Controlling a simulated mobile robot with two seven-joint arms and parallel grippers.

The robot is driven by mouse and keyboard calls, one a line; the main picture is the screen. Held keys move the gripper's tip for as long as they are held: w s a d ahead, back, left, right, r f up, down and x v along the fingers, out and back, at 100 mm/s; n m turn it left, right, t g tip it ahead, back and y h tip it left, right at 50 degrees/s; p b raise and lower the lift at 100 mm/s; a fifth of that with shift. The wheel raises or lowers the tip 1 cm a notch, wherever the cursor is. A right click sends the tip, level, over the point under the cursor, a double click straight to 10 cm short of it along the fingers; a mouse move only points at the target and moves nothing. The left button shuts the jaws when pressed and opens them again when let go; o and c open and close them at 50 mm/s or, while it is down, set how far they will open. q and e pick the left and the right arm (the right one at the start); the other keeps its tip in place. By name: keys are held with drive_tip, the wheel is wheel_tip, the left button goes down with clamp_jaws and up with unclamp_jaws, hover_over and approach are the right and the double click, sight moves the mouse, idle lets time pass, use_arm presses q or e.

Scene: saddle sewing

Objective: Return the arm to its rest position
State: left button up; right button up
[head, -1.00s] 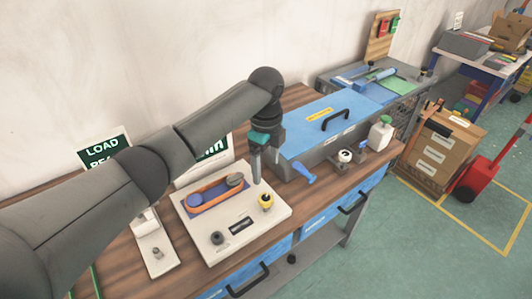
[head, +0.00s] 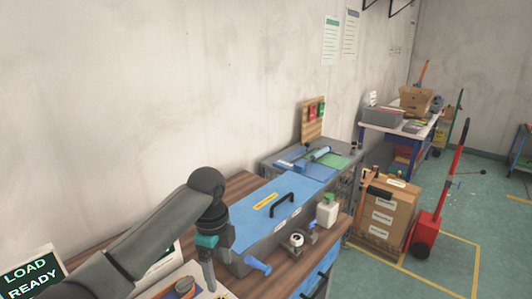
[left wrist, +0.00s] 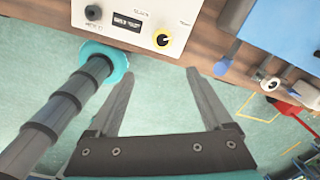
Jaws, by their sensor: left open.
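My left gripper (head: 209,276) points down at the end of its dark grey arm, beside the right end of the white control panel (head: 220,292). Its two fingers are apart with nothing between them, as the left wrist view (left wrist: 158,74) shows. There the panel (left wrist: 125,8) is at the top edge, with a black knob and a yellow knob, apart from the fingers. An orange-rimmed holder (head: 181,291) on the panel is cut off by the bottom edge of the head view. My right gripper is out of view.
A blue-lidded grey case (head: 262,212) with a black handle stands right of the gripper. A blue-handled tool (head: 257,265), a white bottle (head: 327,211) and a small white-topped item (head: 296,240) are on the wooden bench. A cardboard box (head: 384,216) and red hand truck (head: 425,232) stand beyond.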

use_arm(q)
drive_tip(key=s+d+f+n+t+h, duration=0.1)
drive_tip(key=s+d+f+n, duration=0.3)
drive_tip(key=s, duration=0.3)
drive_tip(key=s+d+f+n+t+h, duration=0.1)
drive_tip(key=s+d+f+n, duration=0.1)
drive_tip(key=s+f+n, duration=0.3)
drive_tip(key=s+a+n+t+y, duration=0.1)
drive_tip(key=s+a+n, duration=0.4)
drive_tip(key=s, duration=0.3)
drive_tip(key=s+a+n+t+y, duration=0.1)
drive_tip(key=s+a+n, duration=0.4)
drive_tip(key=s, duration=0.3)
wheel_tip(320, 180, down, 31)
drive_tip(key=s+g+b, duration=0.2)
drive_tip(key=b, duration=0.6)
drive_tip(key=s+a+f+b, duration=0.1)
drive_tip(key=s+f+b, duration=0.2)
drive_tip(key=s+f, duration=0.4)
drive_tip(key=s+a+f+g+b, duration=0.1)
drive_tip(key=s+f+b, duration=0.3)
drive_tip(key=f, duration=0.9)
drive_tip(key=s, duration=0.3)
drive_tip(key=shift+s+a+m, duration=0.15)
drive_tip(key=shift+s+m, duration=0.15)
drive_tip(key=shift+s, duration=0.1)
